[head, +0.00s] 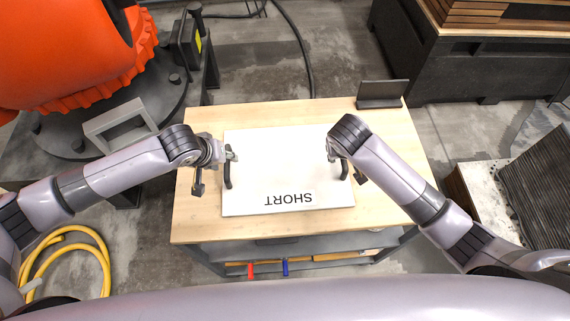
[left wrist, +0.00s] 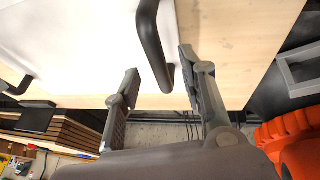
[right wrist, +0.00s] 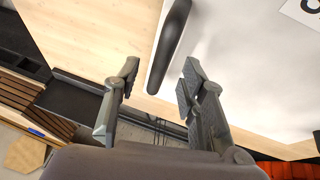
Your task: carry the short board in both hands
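The short board (head: 285,185) is a white panel lying flat on the wooden workbench, with an upside-down "SHORT" label at its near edge. It has a black handle at its left end (head: 228,172) and one at its right end. My left gripper (left wrist: 160,75) is open, its fingers on either side of the left handle (left wrist: 153,40), with gaps showing. My right gripper (right wrist: 158,78) is open, its fingers on either side of the right handle (right wrist: 168,45), also apart from it. In the head view the right gripper is mostly hidden behind its wrist.
The workbench (head: 200,225) has bare wood around the board. A dark stand (head: 382,93) is at its far right corner. An orange robot base (head: 80,60) is at the far left, a yellow hose (head: 65,235) lies on the left floor, and a black crate (head: 480,70) is at the far right.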

